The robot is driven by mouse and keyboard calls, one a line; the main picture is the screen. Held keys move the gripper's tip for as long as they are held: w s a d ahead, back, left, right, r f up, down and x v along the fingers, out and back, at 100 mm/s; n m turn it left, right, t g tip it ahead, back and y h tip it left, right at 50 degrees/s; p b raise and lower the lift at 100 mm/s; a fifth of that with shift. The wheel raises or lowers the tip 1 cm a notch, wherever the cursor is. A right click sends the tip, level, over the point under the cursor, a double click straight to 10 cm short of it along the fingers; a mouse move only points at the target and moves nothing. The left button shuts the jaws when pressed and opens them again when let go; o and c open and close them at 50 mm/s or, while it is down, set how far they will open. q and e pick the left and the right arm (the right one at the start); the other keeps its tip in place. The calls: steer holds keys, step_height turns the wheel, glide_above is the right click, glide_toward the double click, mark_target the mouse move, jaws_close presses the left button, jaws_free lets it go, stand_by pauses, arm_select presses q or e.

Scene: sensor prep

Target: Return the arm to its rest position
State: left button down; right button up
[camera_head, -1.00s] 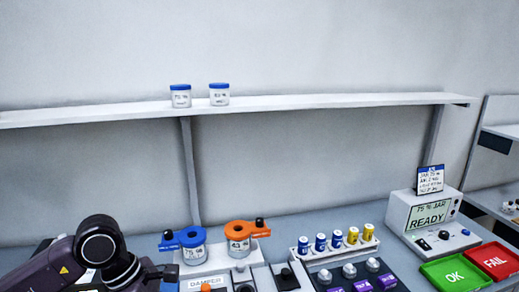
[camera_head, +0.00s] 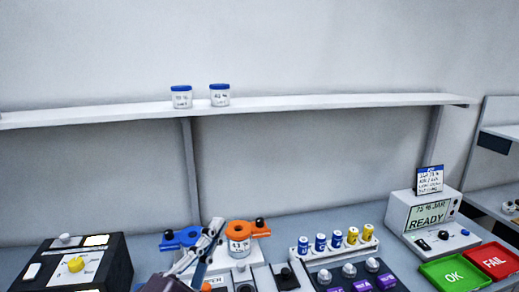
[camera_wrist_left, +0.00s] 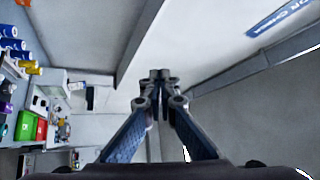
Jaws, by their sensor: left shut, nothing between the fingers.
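My left gripper (camera_head: 211,238) rises from the lower edge of the head view, in front of the blue-lidded jar station (camera_head: 182,238). It hides much of the jar there. In the left wrist view the two fingers of my left gripper (camera_wrist_left: 160,76) meet at their tips, with nothing between them. My right gripper is not in view.
An orange-collared jar (camera_head: 239,240) stands right of the gripper. A black box with a yellow knob (camera_head: 76,264) is at left. Several blue and yellow vials (camera_head: 337,240), a READY display (camera_head: 427,216), and green OK (camera_head: 455,273) and red FAIL (camera_head: 494,260) trays are rightward. Two jars (camera_head: 181,97) sit on the shelf (camera_head: 300,101).

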arm_select(q)
steer(key=s+a+f+n+g+y, duration=0.25)
steer(key=a+f+n+y, duration=0.3)
steer(key=f, duration=0.55)
steer(key=s+a+f+n+g+y, duration=0.1)
steer(key=a+f+n+g+y, duration=0.45)
steer(key=f, duration=0.55)
steer(key=s+a+f+n+g+h, duration=0.1)
steer(key=s+f+n+g, duration=0.25)
steer(key=s+f, duration=0.6)
steer(key=s+f+n+g, duration=0.3)
steer(key=s+f+g, duration=0.3)
steer(key=s, duration=0.7)
step_height(320, 180, down, 32)
steer(key=s+b, duration=0.3)
steer(key=s+a+f+g+b, duration=0.1)
steer(key=s+a+f+b, duration=0.1)
steer(key=s+f, duration=1.4)
steer(key=shift+a+f+m+g, duration=0.3)
steer(key=shift+a+m+g, duration=0.05)
steer(key=shift+a, duration=0.15)
